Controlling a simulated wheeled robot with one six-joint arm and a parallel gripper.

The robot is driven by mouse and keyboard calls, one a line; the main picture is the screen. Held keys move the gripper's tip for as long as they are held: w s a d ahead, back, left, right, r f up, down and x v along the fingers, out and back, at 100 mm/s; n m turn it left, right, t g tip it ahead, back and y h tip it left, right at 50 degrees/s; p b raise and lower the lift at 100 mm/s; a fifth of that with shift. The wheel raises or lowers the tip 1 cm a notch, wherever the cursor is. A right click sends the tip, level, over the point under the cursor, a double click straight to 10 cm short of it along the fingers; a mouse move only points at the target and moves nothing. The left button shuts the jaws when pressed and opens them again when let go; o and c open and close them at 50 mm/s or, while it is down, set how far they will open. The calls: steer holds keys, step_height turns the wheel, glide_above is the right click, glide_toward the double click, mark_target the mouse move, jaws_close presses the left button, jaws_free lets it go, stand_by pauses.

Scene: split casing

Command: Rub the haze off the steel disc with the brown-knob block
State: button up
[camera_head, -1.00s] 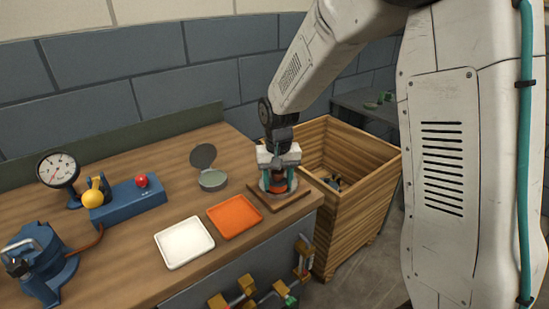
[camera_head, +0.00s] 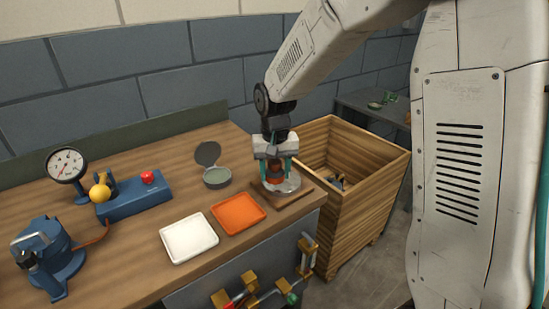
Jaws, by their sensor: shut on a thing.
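The steel disc (camera_head: 294,183) lies on a square wooden base (camera_head: 291,199) at the right end of the bench. My gripper (camera_head: 275,167) is over the left part of the disc, fingers pointing down. It is shut on the brown-knob block (camera_head: 274,179), whose orange-brown part shows between the teal fingers. The block is low at the disc; whether it touches the surface cannot be told for sure. The right side of the disc is bare and looks pale and shiny. The gripper hides the rest, and any haze is too small to make out.
An orange tray (camera_head: 238,226) and a white tray (camera_head: 188,250) lie left of the wooden base. A round tin with its lid raised (camera_head: 216,180) stands behind them. A wooden crate (camera_head: 367,212) stands right of the bench. Clamps (camera_head: 250,290) hang on the front.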

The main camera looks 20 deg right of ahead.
mark_target(275, 162)
steer(key=shift+r, duration=2.15)
